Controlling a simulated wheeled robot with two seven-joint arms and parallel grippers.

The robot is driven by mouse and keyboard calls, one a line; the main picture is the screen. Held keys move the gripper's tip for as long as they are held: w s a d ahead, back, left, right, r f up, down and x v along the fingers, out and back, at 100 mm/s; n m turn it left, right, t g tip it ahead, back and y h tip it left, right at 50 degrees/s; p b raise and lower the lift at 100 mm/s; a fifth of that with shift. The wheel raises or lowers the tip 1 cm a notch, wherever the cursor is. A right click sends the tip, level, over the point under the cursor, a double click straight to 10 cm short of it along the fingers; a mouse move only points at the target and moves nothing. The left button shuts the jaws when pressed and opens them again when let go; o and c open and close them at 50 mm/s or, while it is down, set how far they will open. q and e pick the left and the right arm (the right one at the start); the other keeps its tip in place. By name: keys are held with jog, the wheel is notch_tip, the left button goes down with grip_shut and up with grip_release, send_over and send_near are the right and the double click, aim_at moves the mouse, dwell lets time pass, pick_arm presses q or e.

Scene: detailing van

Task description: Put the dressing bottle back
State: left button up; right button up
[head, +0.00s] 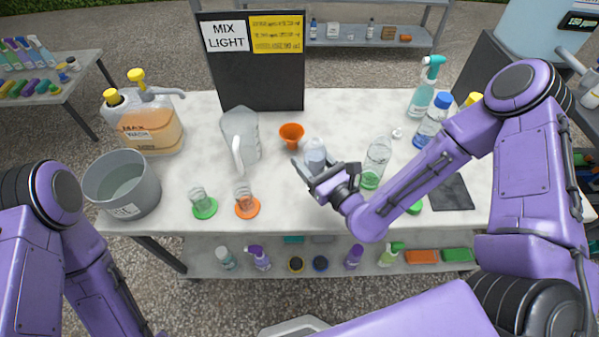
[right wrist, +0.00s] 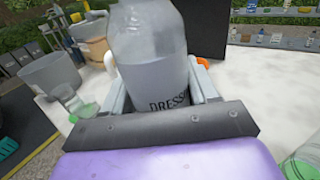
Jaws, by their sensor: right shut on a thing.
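The dressing bottle (head: 315,152) is a clear bottle with pale contents. In the right wrist view the bottle (right wrist: 150,50) stands between my fingers, with part of a dark "DRESS" label showing above the gripper's edge. My right gripper (head: 318,176) is shut on it over the middle of the white table (head: 210,167). The bottle looks roughly upright; I cannot tell whether its base touches the table. My left arm shows at the left, but its gripper is not in view.
An orange funnel (head: 291,134) and a clear pitcher (head: 240,138) stand left of the bottle. A sign board (head: 255,80) stands behind.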

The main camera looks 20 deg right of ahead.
jog(key=w+f, duration=0.1)
jog(key=f, duration=0.1)
jog(key=w+a+f, duration=0.1)
jog(key=f, duration=0.2)
jog(key=w+f, duration=0.1)
jog(key=f, duration=0.2)
jog(key=shift+w+a+p, duration=0.35)
jog(key=shift+w, duration=0.05)
jog(key=shift+f, duration=0.15)
jog(key=shift+f+b, duration=0.2)
jog(key=shift+b, duration=0.1)
jog(key=o, duration=1.2)
jog(key=shift+c, duration=0.2)
